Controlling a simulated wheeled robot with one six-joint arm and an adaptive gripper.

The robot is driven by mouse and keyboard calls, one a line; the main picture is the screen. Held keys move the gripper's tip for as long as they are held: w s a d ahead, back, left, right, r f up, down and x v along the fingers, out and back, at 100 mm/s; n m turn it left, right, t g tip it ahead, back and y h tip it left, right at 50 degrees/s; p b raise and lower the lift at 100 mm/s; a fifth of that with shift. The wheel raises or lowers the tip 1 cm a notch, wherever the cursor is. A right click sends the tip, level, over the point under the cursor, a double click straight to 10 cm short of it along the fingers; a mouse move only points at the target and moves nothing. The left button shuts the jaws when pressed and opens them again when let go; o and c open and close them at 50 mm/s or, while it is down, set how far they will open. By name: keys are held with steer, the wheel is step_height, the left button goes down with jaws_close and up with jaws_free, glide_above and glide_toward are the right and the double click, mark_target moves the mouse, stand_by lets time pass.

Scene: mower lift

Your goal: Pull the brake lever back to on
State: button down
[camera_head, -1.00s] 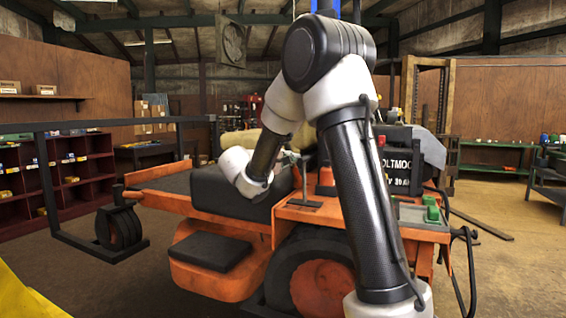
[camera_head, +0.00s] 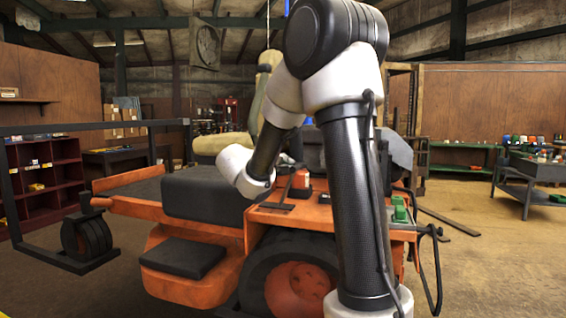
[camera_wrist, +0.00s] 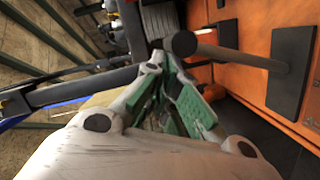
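The brake lever (camera_wrist: 238,56) is a grey rod with a dark round knob (camera_wrist: 180,43). In the wrist view it runs from the knob to a black plate (camera_wrist: 290,72) on the orange mower panel. My gripper (camera_wrist: 157,64) has pale fingers with green inner pads. Its fingertips converge just beside the knob, with nothing seen between them; I cannot tell whether they touch it. In the head view the mower's orange body (camera_head: 318,212) carries the lever's black plate (camera_head: 277,206). My arm hides much of the lever and the gripper there.
A red-orange block (camera_head: 300,184) sits by the lever plate, and a green part (camera_head: 399,208) is farther right. A black frame (camera_head: 22,190) spans the left. Open floor (camera_head: 490,250) lies at the right.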

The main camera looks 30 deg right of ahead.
steer(key=shift+s+d+f, duration=0.15)
steer(key=shift+s+f, duration=0.05)
steer(key=s+a+r, duration=0.1)
steer(key=a+r, duration=0.3)
steer(key=a, duration=0.7)
steer(key=shift+s, duration=0.2)
steer(key=shift+a, duration=0.1)
